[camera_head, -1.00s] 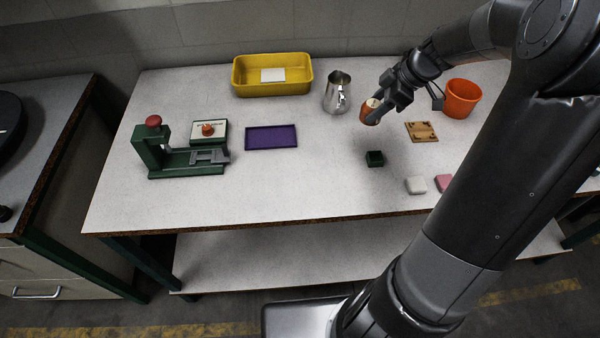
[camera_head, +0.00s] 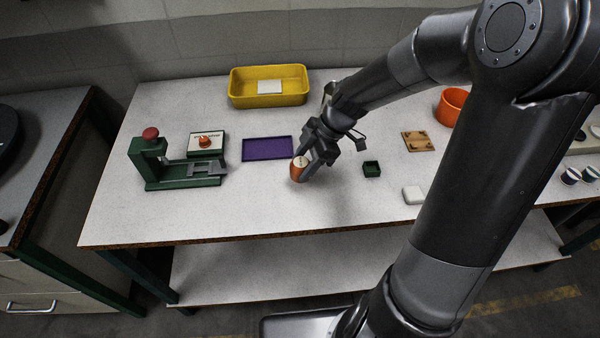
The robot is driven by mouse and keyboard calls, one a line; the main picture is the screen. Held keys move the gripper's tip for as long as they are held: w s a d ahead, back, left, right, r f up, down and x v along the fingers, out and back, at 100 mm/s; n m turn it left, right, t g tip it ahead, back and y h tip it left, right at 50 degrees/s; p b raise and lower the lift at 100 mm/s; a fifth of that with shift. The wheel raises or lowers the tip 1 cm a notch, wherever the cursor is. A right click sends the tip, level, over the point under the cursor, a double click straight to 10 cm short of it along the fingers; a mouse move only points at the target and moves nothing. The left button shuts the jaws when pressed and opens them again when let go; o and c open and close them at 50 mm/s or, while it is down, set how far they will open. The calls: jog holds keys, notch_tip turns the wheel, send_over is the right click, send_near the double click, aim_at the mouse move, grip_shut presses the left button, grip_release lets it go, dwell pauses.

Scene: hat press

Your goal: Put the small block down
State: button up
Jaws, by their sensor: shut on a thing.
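My gripper (camera_head: 303,163) is shut on a small orange-brown rounded piece with a pale top (camera_head: 297,172). It holds the piece over the table, right of and in front of the purple tray (camera_head: 267,149). I cannot tell how high the piece hangs above the surface or whether it is the small block. A small dark green square box (camera_head: 371,169) and a white block (camera_head: 412,195) stand on the table to the right of my gripper. The pink block is hidden behind my arm.
A green press with a red knob (camera_head: 150,134) and a control box with an orange button (camera_head: 206,143) stand at left. A yellow bin (camera_head: 268,87), a wooden plate (camera_head: 417,141) and an orange pot (camera_head: 452,106) lie further back. The table's front middle is clear.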

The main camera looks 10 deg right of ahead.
jog(key=shift+w+a+f, duration=0.15)
jog(key=shift+a+f, duration=0.25)
jog(key=shift+a, duration=0.1)
jog(key=shift+f, duration=1.9)
jog(key=o, duration=1)
jog(key=shift+f, duration=0.1)
jog(key=v, duration=1.1)
jog(key=s+d+r+m+t+h, duration=0.1)
jog(key=s+r+m+t+h, duration=0.1)
jog(key=s+r+m, duration=0.2)
jog(key=s+d+r+m+t+h, duration=0.2)
jog(key=s+r+m, duration=0.3)
jog(key=s+m, duration=0.2)
jog(key=s+d+r+m+t+h, duration=0.1)
jog(key=s+r+m+t+h, duration=0.1)
jog(key=s+r+m, duration=0.3)
jog(key=shift+s+d+m+t, duration=0.15)
jog(key=shift+s+m, duration=0.25)
jog(key=shift+m, duration=0.55)
jog(key=shift+s+m+t, duration=0.15)
jog(key=shift+s+m, duration=0.2)
jog(key=shift+m, duration=0.6)
